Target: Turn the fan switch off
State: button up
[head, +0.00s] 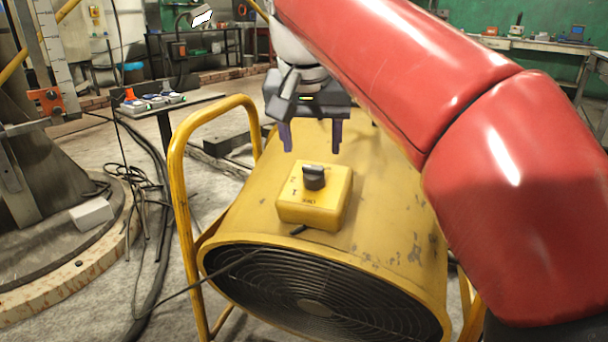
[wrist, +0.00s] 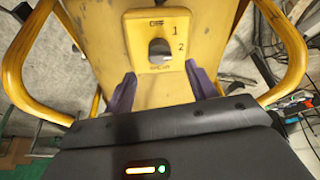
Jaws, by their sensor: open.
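The yellow fan (head: 390,215) stands on the floor inside a yellow tube frame. On its top sits a yellow switch box (head: 318,208) with a black rotary knob (head: 314,177). In the wrist view the knob (wrist: 159,50) shows below the dark OFF mark, with 1 and 2 on the box (wrist: 138,30) to its right. Which mark the knob points to I cannot tell for sure. My gripper (head: 312,150) is open and empty, above and behind the knob in the head view. In the wrist view its two purple fingertips (wrist: 161,82) are apart, just below the knob, not touching it.
The yellow tube frame (head: 178,190) rises beside the fan. A dark cable (head: 200,288) lies across the fan's front grille (head: 320,295). A small table (head: 165,105) with devices stands at left. Workbenches line the back wall.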

aim_at(314, 167)
jog(key=b+x, duration=0.2)
jog(key=x, duration=0.5)
jog(key=shift+d, duration=0.1)
jog(key=shift+c, duration=0.5)
jog(key=c, duration=0.9)
jog(key=shift+o, duration=0.2)
